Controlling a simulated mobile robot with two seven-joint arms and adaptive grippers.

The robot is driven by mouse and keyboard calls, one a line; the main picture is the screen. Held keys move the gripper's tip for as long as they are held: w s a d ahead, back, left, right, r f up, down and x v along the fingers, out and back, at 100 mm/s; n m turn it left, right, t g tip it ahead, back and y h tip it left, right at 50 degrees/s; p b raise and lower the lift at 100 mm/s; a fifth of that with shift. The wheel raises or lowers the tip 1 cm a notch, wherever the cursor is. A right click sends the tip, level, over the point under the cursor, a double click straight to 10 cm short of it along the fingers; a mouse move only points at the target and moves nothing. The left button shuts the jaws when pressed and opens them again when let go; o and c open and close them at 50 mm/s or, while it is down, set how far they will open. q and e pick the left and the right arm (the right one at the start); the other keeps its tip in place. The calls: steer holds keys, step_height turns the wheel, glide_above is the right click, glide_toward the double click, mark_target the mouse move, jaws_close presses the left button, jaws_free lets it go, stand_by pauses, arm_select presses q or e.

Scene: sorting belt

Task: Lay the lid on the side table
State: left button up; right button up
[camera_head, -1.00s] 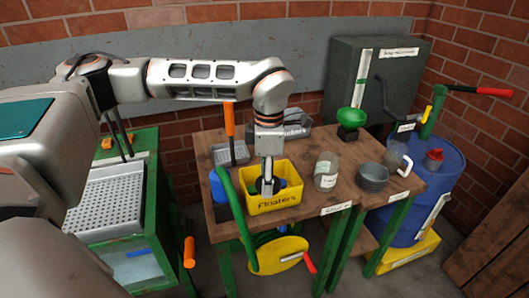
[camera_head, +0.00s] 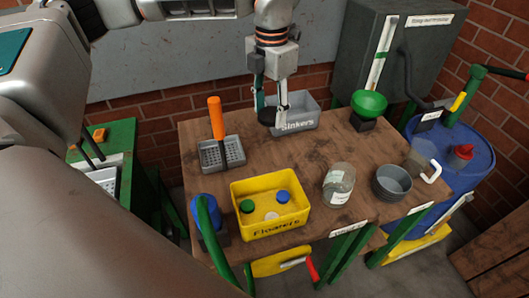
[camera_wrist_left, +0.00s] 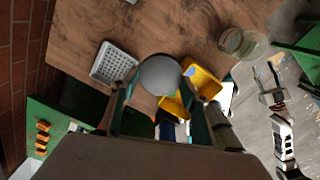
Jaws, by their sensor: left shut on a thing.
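In the left wrist view the lid (camera_wrist_left: 160,75) shows as a grey disc between the fingertips. Which surface is the side table I cannot tell; a green stand (camera_head: 118,140) is at the left.
The yellow Floaters bin (camera_head: 240,229) holds green, blue and white caps. Table middle is bare.

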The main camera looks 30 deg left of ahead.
mark_target(268, 170)
arm_select(q)
step_height(268, 170, down, 20)
steer(key=shift+s+r+p, duration=0.1)
steer(key=shift+p, duration=0.35)
steer(key=o, duration=0.6)
step_height(268, 170, up, 12)
steer(key=shift+d+b, duration=0.1)
steer(key=shift+b, duration=0.35)
stand_by(0.4)
